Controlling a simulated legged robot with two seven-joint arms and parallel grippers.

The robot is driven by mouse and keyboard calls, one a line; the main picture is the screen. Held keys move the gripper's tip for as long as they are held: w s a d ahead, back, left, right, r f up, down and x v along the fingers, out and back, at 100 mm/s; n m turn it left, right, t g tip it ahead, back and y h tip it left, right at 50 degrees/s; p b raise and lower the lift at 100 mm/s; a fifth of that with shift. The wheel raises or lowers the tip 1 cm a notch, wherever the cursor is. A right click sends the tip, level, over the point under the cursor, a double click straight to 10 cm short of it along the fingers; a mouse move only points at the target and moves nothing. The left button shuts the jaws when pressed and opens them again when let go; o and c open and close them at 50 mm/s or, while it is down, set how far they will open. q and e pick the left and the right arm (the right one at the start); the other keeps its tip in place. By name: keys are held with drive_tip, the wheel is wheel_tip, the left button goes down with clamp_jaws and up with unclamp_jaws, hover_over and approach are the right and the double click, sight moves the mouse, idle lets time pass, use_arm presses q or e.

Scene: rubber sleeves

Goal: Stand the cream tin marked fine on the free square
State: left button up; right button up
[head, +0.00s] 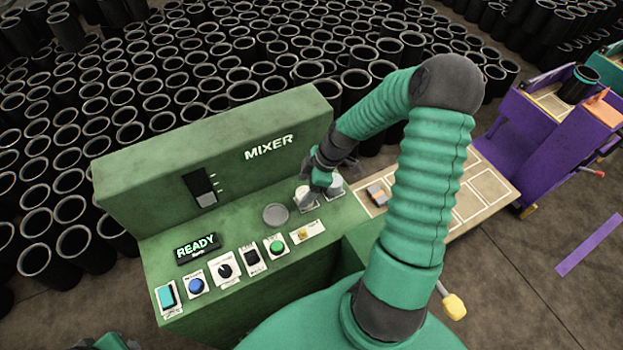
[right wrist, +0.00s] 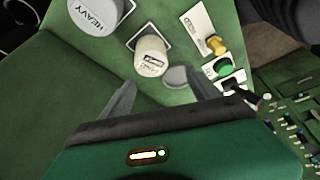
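A cream tin (right wrist: 150,62) with a small dark-printed label, hard to read but possibly fine, stands on a white-edged square on the green console. In the head view it is the nearer tin (head: 304,198). My right gripper (right wrist: 160,97) is open and empty, its fingers apart just short of this tin. In the head view the right gripper (head: 322,178) is above and beside the tins. A second pale tin marked HEAVY (right wrist: 93,10) stands beside it, partly out of frame. I cannot tell which square is free. Only a sliver of my left arm shows at the bottom left.
A grey disc (head: 275,214) lies flat on the mixer console (head: 225,230), near the tin. Buttons and knobs line its front edge. A tan table (head: 490,190) with white-outlined areas and a small grey-and-orange object (head: 377,195) stands to the right. A purple cart (head: 545,125) is beyond.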

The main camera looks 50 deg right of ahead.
drive_tip(key=s+d+r, duration=0.2)
drive_tip(key=d+r, duration=0.3)
drive_tip(key=d, duration=0.2)
use_arm(q)
drive_tip(key=shift+s+d+f, duration=0.15)
drive_tip(key=shift+d, duration=1)
use_arm(e)
drive_tip(key=s+a+r+m+h, duration=0.1)
drive_tip(key=a+m, duration=0.3)
drive_tip(key=a, duration=0.7)
drive_tip(key=s+a+r+m+h, duration=0.2)
drive_tip(key=a+m, duration=0.3)
drive_tip(key=a, duration=0.5)
drive_tip(key=shift+s+a+g, duration=0.3)
drive_tip(key=shift+s+a, duration=0.1)
drive_tip(key=shift+s, duration=0.1)
use_arm(q)
drive_tip(key=shift+d, duration=0.35)
use_arm(e)
drive_tip(key=shift+d, duration=0.35)
use_arm(q)
drive_tip(key=shift+a, duration=0.2)
use_arm(e)
drive_tip(key=shift+a, duration=0.25)
